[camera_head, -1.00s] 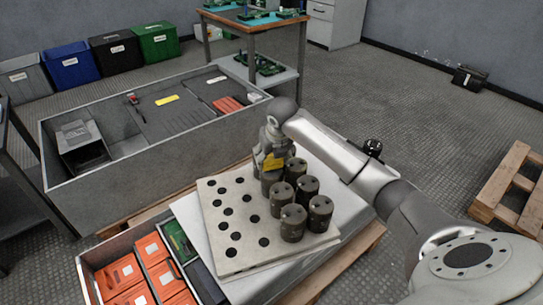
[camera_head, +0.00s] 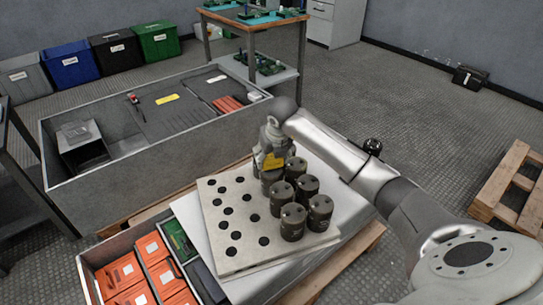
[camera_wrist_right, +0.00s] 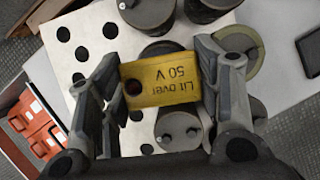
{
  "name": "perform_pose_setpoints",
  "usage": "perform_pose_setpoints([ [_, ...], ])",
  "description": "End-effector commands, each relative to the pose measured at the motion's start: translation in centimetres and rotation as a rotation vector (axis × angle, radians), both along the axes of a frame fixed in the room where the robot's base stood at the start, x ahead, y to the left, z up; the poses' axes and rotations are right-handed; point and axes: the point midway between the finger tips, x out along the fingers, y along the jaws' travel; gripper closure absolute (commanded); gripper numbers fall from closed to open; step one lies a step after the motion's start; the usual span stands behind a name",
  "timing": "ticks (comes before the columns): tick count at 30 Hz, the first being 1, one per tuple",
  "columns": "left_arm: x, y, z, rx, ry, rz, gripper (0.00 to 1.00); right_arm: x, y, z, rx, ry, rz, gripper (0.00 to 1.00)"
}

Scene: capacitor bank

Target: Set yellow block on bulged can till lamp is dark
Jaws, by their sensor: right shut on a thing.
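My right gripper (camera_head: 272,158) is shut on the yellow block (camera_head: 273,162), above the back end of the group of cans. In the right wrist view the yellow block (camera_wrist_right: 172,80) reads "Lit over 50 V" upside down, between the fingers of my right gripper (camera_wrist_right: 158,85). Several dark cans stand nearby, including one at the front (camera_head: 293,221). I cannot tell which is bulged. My left gripper is not in view.
The cans stand on a pale board with holes (camera_head: 215,188), whose left part is empty. Left of it is a bin of orange boxes (camera_head: 122,270). A grey trough (camera_head: 150,175) with tools lies behind. A wooden pallet (camera_head: 508,185) lies at right.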

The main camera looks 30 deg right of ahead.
Motion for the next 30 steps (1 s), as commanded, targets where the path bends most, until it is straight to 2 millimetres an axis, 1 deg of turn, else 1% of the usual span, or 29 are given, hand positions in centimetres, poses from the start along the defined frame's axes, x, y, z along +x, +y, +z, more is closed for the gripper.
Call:
perform_pose_setpoints([
  [6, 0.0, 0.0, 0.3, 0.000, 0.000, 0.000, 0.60, 0.0, 0.0, 0.1, 0.000, -0.001, 0.000, 0.69],
  [16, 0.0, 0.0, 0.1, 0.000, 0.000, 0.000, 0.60, 0.0, 0.0, 0.0, 0.001, -0.001, 0.000, 0.69],
  [30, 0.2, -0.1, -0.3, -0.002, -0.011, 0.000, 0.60, 0.0, 0.0, -1.0, 0.001, 0.000, -0.001, 0.69],
])
